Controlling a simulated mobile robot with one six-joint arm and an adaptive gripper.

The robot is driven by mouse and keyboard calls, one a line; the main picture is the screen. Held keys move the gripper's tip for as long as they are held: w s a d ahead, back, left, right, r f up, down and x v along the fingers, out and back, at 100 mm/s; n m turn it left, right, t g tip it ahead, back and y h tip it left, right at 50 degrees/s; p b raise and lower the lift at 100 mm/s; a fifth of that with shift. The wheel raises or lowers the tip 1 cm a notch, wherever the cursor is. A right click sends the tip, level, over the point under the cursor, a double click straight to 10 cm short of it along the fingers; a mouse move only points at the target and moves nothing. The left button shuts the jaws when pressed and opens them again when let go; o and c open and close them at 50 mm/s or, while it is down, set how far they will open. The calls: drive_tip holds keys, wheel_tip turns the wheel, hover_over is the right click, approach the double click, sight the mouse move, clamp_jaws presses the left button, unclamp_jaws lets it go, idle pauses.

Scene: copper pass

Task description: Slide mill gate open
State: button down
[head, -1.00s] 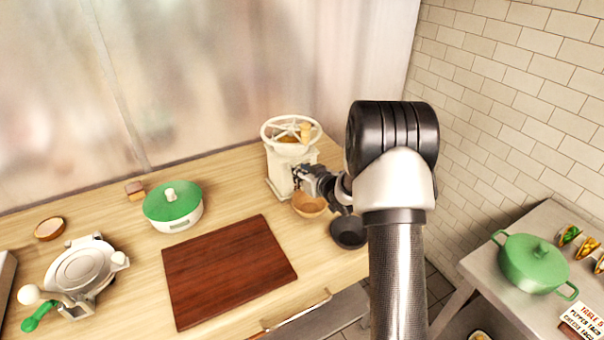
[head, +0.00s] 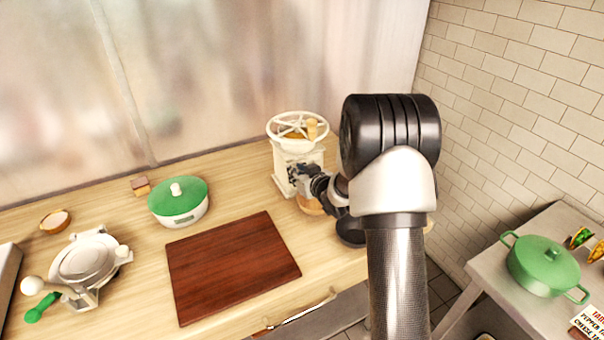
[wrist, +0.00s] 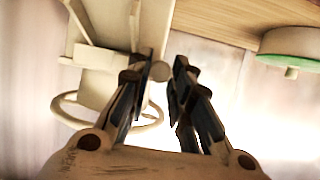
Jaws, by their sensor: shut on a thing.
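The white mill (head: 283,172) stands at the back right of the wooden counter, with a spoked wheel and a wooden knob on top. My gripper (head: 297,178) is at the mill's lower front right side in the head view. In the wrist view my gripper (wrist: 159,66) has its fingertips around a small pale round knob (wrist: 160,71), seemingly the mill gate's knob, and is shut on it. The mill's pale body (wrist: 105,80) lies to the left there. The gate plate and how far it is open cannot be made out.
A wooden bowl (head: 309,207) sits below my gripper, partly hidden. A brown board (head: 232,267), a green-lidded pot (head: 180,203) and a press (head: 82,262) stand to the left. A tiled wall rises on the right.

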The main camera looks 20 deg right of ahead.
drive_tip(key=shift+a, duration=0.2)
drive_tip(key=c, duration=1.4)
unclamp_jaws()
drive_tip(key=shift+a, duration=0.1)
drive_tip(key=shift+s, duration=0.1)
drive_tip(key=v, duration=1.1)
drive_tip(key=shift+s+r, duration=0.25)
drive_tip(key=shift+s, duration=0.1)
